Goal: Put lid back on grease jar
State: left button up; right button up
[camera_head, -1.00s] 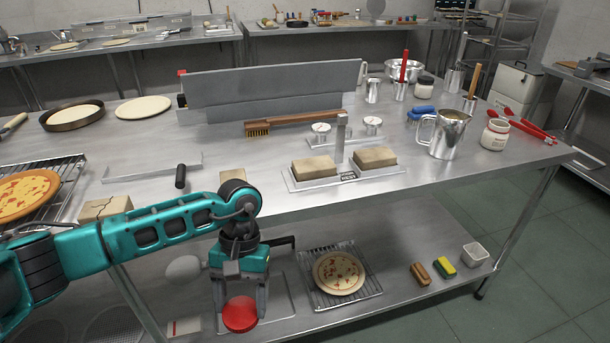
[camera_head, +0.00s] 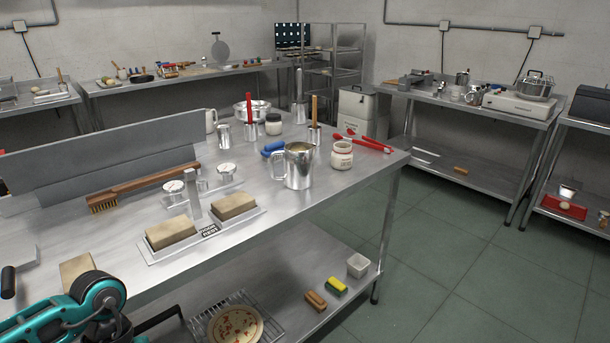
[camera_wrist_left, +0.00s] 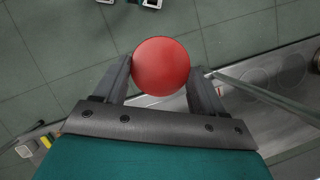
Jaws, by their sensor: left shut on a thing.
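The round red lid (camera_wrist_left: 161,66) is held between the two fingers of my left gripper (camera_wrist_left: 161,75) in the left wrist view. The gripper is shut on it. In the head view only part of my left arm shows at the lower left, and the gripper and lid are out of frame. A white jar with red lettering (camera_head: 342,155), which looks like the grease jar, stands upright on the steel table near its right end. No red lid shows on it. My right gripper is in neither view.
A metal pitcher (camera_head: 299,166) stands just left of the jar. Red tongs (camera_head: 364,143) lie behind it to the right. A blue brush (camera_head: 273,148) and a dark-topped jar (camera_head: 273,124) are farther back. Open floor (camera_head: 450,235) lies right of the table (camera_head: 300,215).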

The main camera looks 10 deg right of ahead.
aim_at(342, 156)
jog(key=i+l+u, duration=0.2)
jog(key=l, duration=0.55)
jog(key=i+l+u, duration=0.15)
jog(key=i+l, duration=0.15)
jog(key=l, duration=0.55)
jog(key=i+l+u, duration=0.2)
jog(key=l, duration=0.6)
jog(key=i+l+u, duration=0.2)
jog(key=l, duration=0.65)
jog(key=l+u, duration=0.2)
jog(key=l, duration=0.65)
jog(key=k, duration=0.05)
